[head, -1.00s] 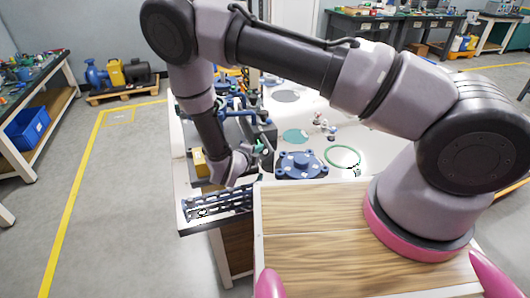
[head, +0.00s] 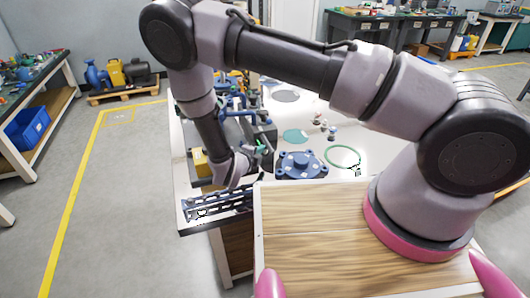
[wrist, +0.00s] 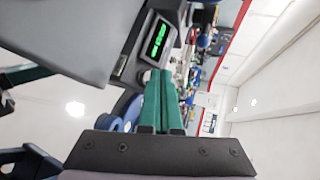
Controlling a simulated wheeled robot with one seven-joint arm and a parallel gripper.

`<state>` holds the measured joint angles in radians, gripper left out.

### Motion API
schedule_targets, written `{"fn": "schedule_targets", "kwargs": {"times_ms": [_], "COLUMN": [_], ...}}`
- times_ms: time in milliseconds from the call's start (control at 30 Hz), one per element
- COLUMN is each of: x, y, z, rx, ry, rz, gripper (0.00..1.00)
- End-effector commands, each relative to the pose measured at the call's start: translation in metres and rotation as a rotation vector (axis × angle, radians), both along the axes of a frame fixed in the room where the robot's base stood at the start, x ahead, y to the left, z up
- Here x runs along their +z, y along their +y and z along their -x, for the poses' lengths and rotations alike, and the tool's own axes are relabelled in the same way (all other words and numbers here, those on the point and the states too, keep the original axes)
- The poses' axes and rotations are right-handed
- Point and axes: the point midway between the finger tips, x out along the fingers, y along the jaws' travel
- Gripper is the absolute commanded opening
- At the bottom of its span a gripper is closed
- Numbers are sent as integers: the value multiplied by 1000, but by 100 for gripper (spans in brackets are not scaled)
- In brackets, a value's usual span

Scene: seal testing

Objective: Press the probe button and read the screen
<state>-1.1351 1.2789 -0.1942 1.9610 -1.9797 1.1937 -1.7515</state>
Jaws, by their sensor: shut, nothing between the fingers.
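My gripper (wrist: 160,74) shows in the wrist view with its two green fingers closed together and nothing between them. Its tips are just beside a dark instrument box with a lit screen (wrist: 157,40) showing green characters, too small and tilted to read. A small pale round part (wrist: 145,76) beside the fingertips may be the probe button; I cannot tell whether the fingers touch it. In the head view my gripper (head: 262,147) is low at the dark box (head: 264,133) on the bench, and the screen face is hidden there.
A blue flanged cover (head: 301,165), a green ring (head: 343,156) and a teal disc (head: 295,136) lie on the white bench. A dark slotted rail (head: 215,204) lies along its front left edge. Small parts (head: 325,127) stand near the middle.

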Motion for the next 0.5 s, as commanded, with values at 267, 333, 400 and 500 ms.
{"fn": "schedule_targets", "kwargs": {"times_ms": [267,333,400,500], "x": [-2,-3,-4,-4], "y": [-2,-3,-3,-4], "z": [-1,-1,-1,-1], "rx": [0,0,0,0], "ry": [0,0,0,0], "rz": [1,1,1,1], "gripper": [0,0,0,0]}}
